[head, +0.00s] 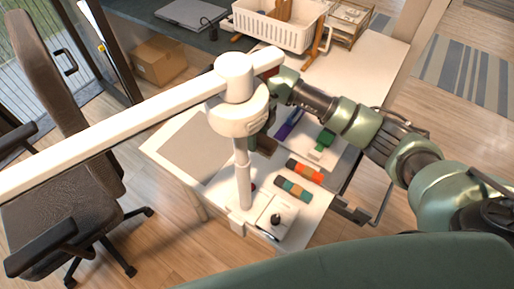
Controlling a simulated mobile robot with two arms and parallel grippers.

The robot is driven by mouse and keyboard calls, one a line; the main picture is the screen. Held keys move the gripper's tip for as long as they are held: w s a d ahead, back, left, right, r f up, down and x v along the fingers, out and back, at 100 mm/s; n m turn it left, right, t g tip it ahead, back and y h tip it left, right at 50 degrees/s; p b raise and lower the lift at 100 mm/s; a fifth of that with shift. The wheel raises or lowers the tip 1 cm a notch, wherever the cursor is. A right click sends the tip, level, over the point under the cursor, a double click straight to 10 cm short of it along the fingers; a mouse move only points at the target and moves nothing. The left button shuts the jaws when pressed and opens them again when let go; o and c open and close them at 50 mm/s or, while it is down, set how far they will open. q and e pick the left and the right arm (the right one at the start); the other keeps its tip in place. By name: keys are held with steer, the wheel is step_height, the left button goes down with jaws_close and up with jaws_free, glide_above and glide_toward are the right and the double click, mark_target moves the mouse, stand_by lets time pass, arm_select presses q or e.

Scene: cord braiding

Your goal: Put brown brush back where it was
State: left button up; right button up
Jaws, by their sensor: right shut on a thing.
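My right arm reaches in from the right, and its wrist bends down behind the white stand. My right gripper (257,133) is mostly hidden by the stand's head and shows only in part, low over the table. It is shut on a dark brown thing (266,146), which looks like the brown brush. The brush's full shape and whether it touches the table cannot be told. A green brush-like thing (322,145) and a purple one (290,123) lie to its right on a pale grey area. My left gripper is not in view.
The white stand (243,180) with its long boom (110,125) blocks part of the view. Two banded pieces (305,172) (293,190) and a white block with a black knob (276,218) lie at the front. A grey mat (197,148) is bare. A white basket (272,32) stands behind.

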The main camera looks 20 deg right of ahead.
step_height(320, 180, down, 3)
step_height(320, 180, down, 4)
steer(key=shift+r+p, duration=0.25)
steer(key=shift+p, duration=0.2)
steer(key=shift+f, duration=0.25)
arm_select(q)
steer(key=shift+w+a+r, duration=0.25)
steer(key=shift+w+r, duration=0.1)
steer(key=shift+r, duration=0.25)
arm_select(e)
steer(key=shift+f, duration=0.15)
steer(key=o, duration=1.3)
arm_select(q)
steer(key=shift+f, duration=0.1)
